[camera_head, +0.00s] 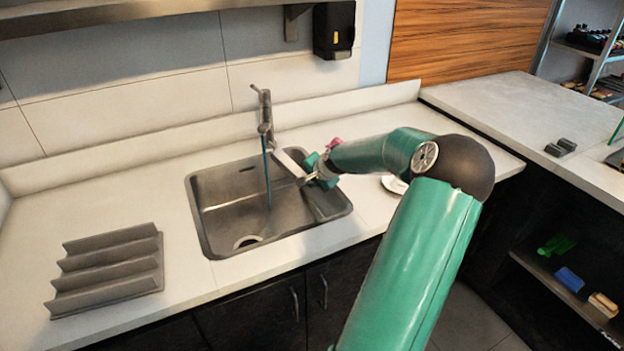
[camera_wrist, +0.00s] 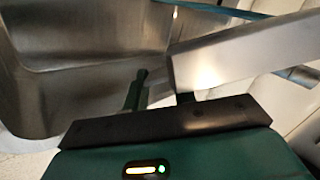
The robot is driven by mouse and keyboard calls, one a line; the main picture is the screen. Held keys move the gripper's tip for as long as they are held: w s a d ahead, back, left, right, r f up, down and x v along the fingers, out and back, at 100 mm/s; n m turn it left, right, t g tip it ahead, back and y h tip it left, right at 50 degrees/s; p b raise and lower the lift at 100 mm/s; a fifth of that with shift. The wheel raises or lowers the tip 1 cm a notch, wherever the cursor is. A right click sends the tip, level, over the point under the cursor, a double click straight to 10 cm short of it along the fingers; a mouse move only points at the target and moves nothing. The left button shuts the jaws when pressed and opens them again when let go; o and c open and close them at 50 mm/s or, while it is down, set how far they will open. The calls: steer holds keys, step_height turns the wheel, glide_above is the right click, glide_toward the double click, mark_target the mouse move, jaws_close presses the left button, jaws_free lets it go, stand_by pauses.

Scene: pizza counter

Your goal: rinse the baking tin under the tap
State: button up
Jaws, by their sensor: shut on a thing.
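The baking tin (camera_head: 291,164) is a pale metal piece held tilted over the right part of the sink (camera_head: 222,190). In the wrist view the tin (camera_wrist: 245,55) shows as a bright flat metal side running to the upper right. My gripper (camera_head: 309,172) is shut on the tin's near end; one dark finger (camera_wrist: 137,90) shows beside it. The tap (camera_head: 264,112) stands at the sink's back edge, with a thin blue water stream (camera_head: 267,180) falling into the basin. In the head view the tin appears just right of the stream; whether water touches it I cannot tell.
A grey ridged rack (camera_head: 108,270) lies on the counter left of the sink. A white round dish (camera_head: 394,184) is partly hidden by my arm. A pink item (camera_head: 334,143) shows behind my gripper. A black dispenser (camera_head: 333,30) hangs on the wall above.

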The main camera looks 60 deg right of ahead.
steer(key=w+d+f, duration=0.1)
steer(key=w+f, duration=0.2)
steer(key=w, duration=0.7)
steer(key=shift+w+d, duration=0.2)
steer(key=shift+w, duration=0.1)
stand_by(0.9)
steer(key=shift+s+a+r, duration=0.2)
steer(key=shift+s+r, duration=0.3)
steer(key=shift+s, duration=1.15)
steer(key=shift+s+a+r, duration=0.25)
steer(key=shift+s+r, duration=0.2)
steer(key=shift+s, duration=1.15)
steer(key=shift+s+a+r, duration=0.2)
steer(key=shift+s+r, duration=0.3)
steer(key=shift+s, duration=1.15)
steer(key=shift+s+a, duration=0.15)
